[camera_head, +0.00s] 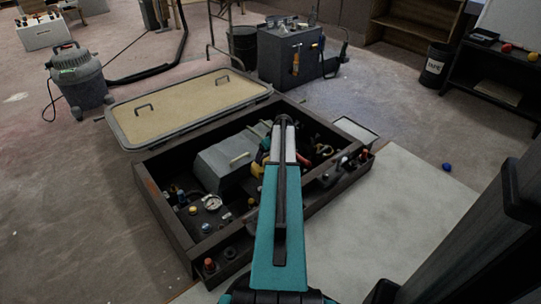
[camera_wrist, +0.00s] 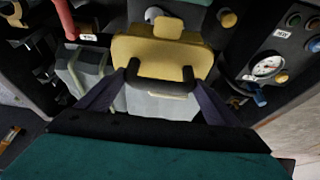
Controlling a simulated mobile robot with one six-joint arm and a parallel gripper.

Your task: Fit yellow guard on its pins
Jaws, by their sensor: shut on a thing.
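The yellow guard (camera_wrist: 160,52) fills the upper middle of the wrist view, a yellow plate with a small tab at its top and a black handle. My gripper (camera_wrist: 160,80) is shut on the guard at this handle, with one dark finger on each side. In the head view my arm reaches down into the open hatch box, and a bit of yellow (camera_head: 262,158) shows beside its end. The arm hides most of the guard there. I cannot make out the pins or tell whether the guard touches them.
The dark hatch box (camera_head: 160,205) surrounds the machinery. A grey housing (camera_head: 222,165) lies left of my arm. A pressure gauge (camera_wrist: 267,66) and knobs sit at right in the wrist view. A red lever or pipe (camera_wrist: 66,18) is at upper left. The hatch lid (camera_head: 185,105) lies behind the box.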

